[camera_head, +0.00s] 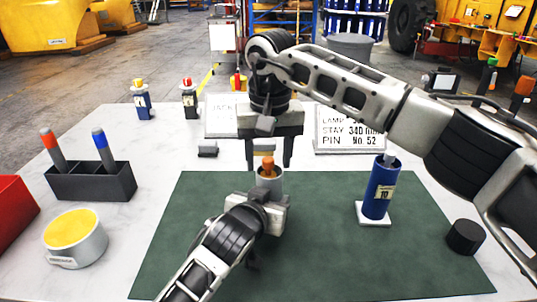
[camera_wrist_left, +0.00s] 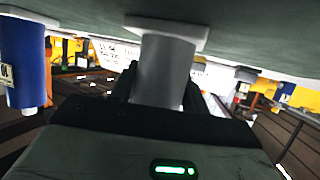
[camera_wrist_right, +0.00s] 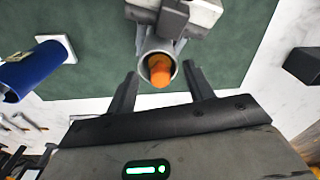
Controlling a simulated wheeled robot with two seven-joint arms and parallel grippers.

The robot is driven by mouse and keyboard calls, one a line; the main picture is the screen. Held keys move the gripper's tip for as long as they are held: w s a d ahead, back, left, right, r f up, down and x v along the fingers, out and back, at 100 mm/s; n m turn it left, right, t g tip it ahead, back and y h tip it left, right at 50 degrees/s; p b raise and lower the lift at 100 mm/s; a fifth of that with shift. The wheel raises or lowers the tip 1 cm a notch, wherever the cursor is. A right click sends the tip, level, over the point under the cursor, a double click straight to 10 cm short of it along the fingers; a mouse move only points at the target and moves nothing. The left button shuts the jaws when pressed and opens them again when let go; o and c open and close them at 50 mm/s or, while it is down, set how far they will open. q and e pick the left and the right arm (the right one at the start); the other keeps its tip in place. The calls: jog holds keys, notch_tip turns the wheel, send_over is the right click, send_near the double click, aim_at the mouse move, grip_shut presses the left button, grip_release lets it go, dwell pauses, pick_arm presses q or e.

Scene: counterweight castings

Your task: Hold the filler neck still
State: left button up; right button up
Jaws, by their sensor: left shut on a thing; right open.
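The filler neck (camera_head: 277,182) is a pale grey upright tube with an orange plug (camera_head: 267,163) in its mouth, standing on the green mat. In the left wrist view the neck (camera_wrist_left: 165,70) rises from a white square base, between the fingers. My left gripper (camera_head: 267,196) is shut on the neck from the near side; its fingertips are partly hidden. My right gripper (camera_head: 269,154) is open and empty, pointing down just above and behind the plug. In the right wrist view the plug (camera_wrist_right: 160,72) sits between the spread fingers, apart from them.
At left are a dark holder (camera_head: 92,184) with two markers, a yellow-topped tin (camera_head: 75,238) and a red bin (camera_head: 14,208). Signs stand behind.

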pick_arm(q)
jog(key=shift+s+f, duration=0.15)
jog(key=shift+f, duration=0.35)
pick_arm(e)
jog(key=shift+s+d, duration=0.1)
jog(key=shift+s, duration=0.15)
pick_arm(q)
jog(key=o, duration=1.2)
jog(key=shift+o, duration=1.4)
jog(key=shift+r, duration=0.2)
